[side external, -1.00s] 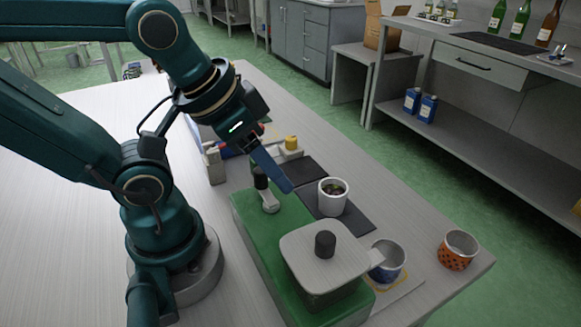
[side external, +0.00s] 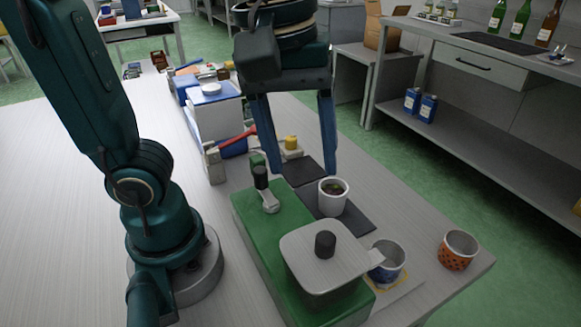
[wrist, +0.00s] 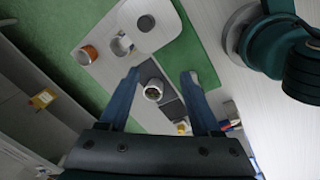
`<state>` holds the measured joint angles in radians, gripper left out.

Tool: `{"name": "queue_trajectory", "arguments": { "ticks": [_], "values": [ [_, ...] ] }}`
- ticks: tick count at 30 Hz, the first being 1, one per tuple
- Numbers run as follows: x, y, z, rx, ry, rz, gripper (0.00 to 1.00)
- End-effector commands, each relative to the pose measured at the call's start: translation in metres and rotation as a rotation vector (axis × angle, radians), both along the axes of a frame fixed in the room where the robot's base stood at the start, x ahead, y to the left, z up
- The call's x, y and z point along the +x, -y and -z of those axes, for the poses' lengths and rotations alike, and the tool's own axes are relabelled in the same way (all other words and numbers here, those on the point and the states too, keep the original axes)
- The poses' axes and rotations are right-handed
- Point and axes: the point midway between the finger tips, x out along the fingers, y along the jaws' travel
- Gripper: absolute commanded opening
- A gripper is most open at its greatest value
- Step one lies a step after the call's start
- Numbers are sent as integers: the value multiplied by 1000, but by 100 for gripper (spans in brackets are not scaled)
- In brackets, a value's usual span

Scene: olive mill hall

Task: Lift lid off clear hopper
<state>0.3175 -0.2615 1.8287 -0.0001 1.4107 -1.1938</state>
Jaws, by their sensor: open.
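The lid (side external: 306,261) is a flat pale grey plate with rounded corners and a dark round knob (side external: 325,243). It lies on top of the hopper on the green machine (side external: 262,252); the hopper's walls are mostly hidden beneath it. My gripper (side external: 306,172) is open and empty, its two blue fingers pointing down above the table, behind the lid and apart from it. In the wrist view the lid (wrist: 160,30) lies beyond the fingertips, with its knob (wrist: 146,22) visible.
A white cup with dark contents (side external: 333,197) stands on a dark mat near my fingers. A black-topped lever (side external: 263,182) rises from the green machine.

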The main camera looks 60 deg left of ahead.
Motion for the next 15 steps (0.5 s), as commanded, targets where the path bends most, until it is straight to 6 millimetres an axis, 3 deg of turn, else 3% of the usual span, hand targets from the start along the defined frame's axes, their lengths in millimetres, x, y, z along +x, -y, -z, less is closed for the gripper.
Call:
{"name": "queue_trajectory", "arguments": {
  "ticks": [3,7,15],
  "values": [
    [4,28,0,15,-84,-21,65],
    [5,50,6,38,-127,34,65],
    [0,62,23,61,-157,92,65]
  ]
}}
